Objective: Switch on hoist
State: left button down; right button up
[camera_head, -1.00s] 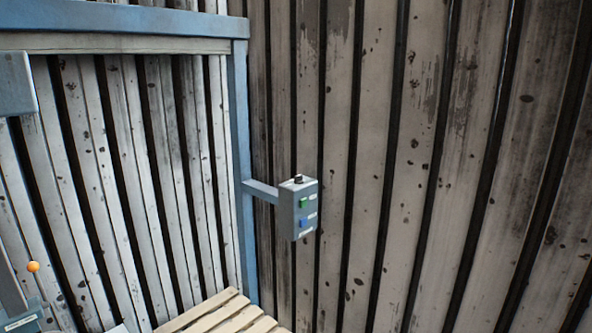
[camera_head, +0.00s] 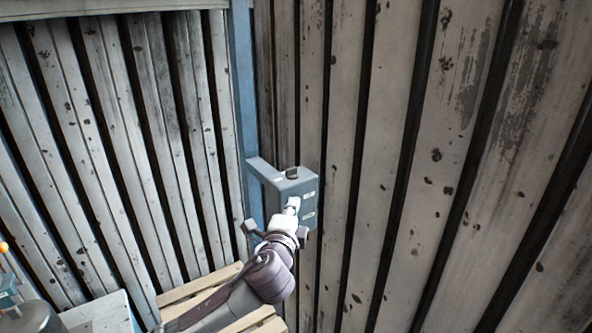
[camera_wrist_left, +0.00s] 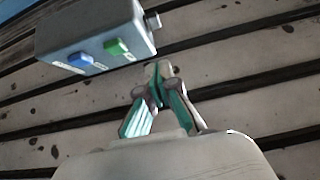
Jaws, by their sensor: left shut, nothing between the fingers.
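In the left wrist view the box (camera_wrist_left: 90,22) shows a green button (camera_wrist_left: 117,47) and a blue button (camera_wrist_left: 79,60). The shut fingertips (camera_wrist_left: 158,71) are just below and right of the green button in that picture. I cannot tell whether they touch the box. My right gripper is not in view.
The blue post (camera_head: 242,100) stands behind the box. Corrugated walls (camera_head: 400,200) close in behind and to the right. Wooden slats (camera_head: 205,288) lie below my left arm. An orange ball-topped lever (camera_head: 4,248) shows at the left edge.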

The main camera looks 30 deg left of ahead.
pick_arm(q)
jog(key=s, duration=0.1)
jog(key=p, duration=0.2)
send_near(293, 172)
jog(key=w+d, duration=0.1)
jog(key=d, duration=0.1)
jog(key=x, duration=0.2)
jog(key=p+x, duration=0.1)
jog(key=shift+w+d+r, duration=0.2)
jog(key=shift+w+r, duration=0.05)
jog(key=shift+w+a+p, duration=0.25)
jog(key=shift+a, duration=0.35)
jog(key=shift+w+a+p, duration=0.2)
jog(key=shift+w+a, duration=0.05)
jog(key=shift+a, duration=0.3)
jog(key=shift+w+a+f, duration=0.15)
jog(key=shift+a, duration=0.55)
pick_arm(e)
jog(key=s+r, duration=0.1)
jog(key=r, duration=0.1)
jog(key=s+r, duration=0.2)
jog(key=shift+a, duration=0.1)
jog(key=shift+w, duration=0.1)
